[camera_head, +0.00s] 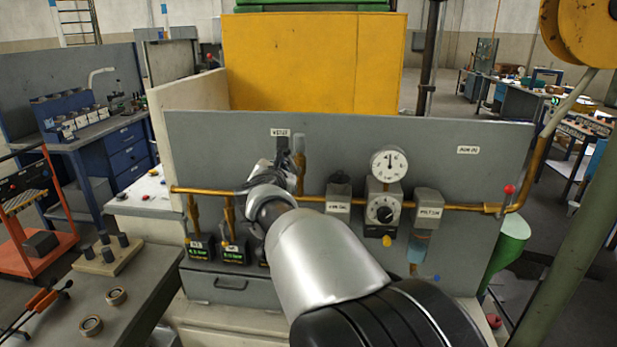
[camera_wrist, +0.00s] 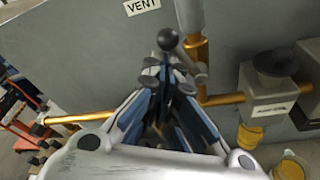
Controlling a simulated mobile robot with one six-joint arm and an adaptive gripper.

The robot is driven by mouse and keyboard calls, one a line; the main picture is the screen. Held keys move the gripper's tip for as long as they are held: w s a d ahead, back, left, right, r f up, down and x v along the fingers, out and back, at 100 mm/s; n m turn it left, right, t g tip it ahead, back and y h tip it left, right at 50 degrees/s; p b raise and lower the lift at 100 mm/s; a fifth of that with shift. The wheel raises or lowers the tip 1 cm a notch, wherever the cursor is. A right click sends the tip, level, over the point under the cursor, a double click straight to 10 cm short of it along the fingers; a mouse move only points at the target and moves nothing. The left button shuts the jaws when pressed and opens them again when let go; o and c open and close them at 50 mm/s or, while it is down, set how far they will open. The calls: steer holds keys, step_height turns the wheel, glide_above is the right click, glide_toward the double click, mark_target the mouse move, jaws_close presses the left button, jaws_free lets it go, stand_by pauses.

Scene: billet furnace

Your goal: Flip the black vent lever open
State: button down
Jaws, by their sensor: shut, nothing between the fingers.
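The black round knob of the vent lever (camera_wrist: 167,39) shows just beyond my fingertips in the wrist view, below the VENT label (camera_wrist: 142,6). My gripper (camera_wrist: 168,68) is shut and empty, its tips close to the knob and the grey fitting beside it. Whether they touch cannot be told. In the head view my gripper (camera_head: 280,165) is at the panel below the VENT label (camera_head: 280,132). My wrist hides much of the lever's base there.
A brass pipe (camera_head: 330,199) runs across the grey panel (camera_head: 350,145). Right of my gripper are a pressure gauge (camera_head: 389,164), a regulator knob (camera_head: 383,214) and a grey-capped filter (camera_head: 428,203). A red-knobbed lever (camera_head: 509,190) stands at the pipe's right end.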

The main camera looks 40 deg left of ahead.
steer(key=shift+w+d+r+b, duration=0.25)
steer(key=shift+r, duration=0.2)
steer(key=shift+w+d+r+b, duration=0.2)
steer(key=shift+d+r+b, duration=0.05)
steer(key=shift+r, duration=0.15)
steer(key=shift+d, duration=0.1)
stand_by(0.4)
steer(key=shift+w, duration=0.1)
